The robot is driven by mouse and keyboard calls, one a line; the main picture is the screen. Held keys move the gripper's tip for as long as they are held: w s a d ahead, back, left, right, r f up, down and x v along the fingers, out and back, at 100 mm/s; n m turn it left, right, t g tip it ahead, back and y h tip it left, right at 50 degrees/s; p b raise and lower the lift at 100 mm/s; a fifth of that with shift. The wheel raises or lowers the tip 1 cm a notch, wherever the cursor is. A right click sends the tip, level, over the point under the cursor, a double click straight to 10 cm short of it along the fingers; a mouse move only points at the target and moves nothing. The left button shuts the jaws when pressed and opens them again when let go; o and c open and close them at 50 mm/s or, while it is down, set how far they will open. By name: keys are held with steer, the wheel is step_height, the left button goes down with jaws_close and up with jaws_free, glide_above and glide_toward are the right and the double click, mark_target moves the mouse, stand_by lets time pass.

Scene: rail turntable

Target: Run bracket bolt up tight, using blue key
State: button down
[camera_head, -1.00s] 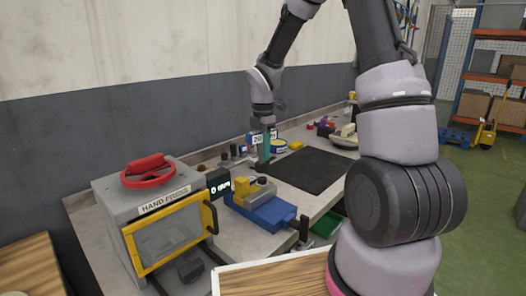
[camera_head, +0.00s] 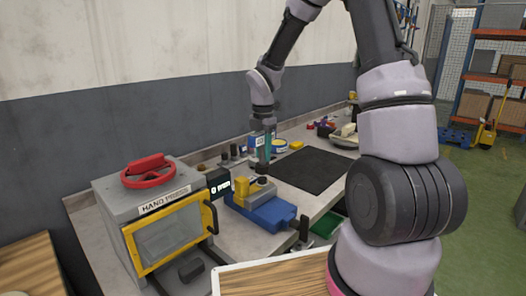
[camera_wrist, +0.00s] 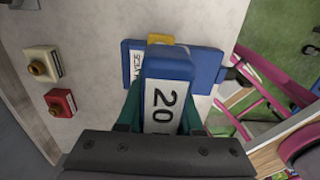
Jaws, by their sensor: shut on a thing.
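My gripper (camera_head: 264,146) is over the bench, above and a little behind the blue vise (camera_head: 270,214). It is shut on the blue key (camera_wrist: 165,65), a blue block with a white label reading "20"; green fingers clasp its two sides in the wrist view (camera_wrist: 160,112). The key's dark lower end points down at the yellow bracket (camera_head: 243,187) in the vise. In the wrist view the key covers most of the bracket (camera_wrist: 160,39) and hides the bolt. I cannot tell whether the key touches the bolt.
A black mat (camera_head: 310,170) lies clear to the right. White (camera_wrist: 41,66) and red (camera_wrist: 60,103) blocks with brass knobs show in the wrist view.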

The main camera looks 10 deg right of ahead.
mark_target(263, 164)
steer(key=shift+f, duration=1.85)
stand_by(0.9)
steer(key=m, duration=0.5)
stand_by(0.4)
steer(key=shift+m, duration=0.8)
steer(key=m, duration=0.3)
steer(key=shift+s+m, duration=0.1)
steer(key=shift+m, duration=0.3)
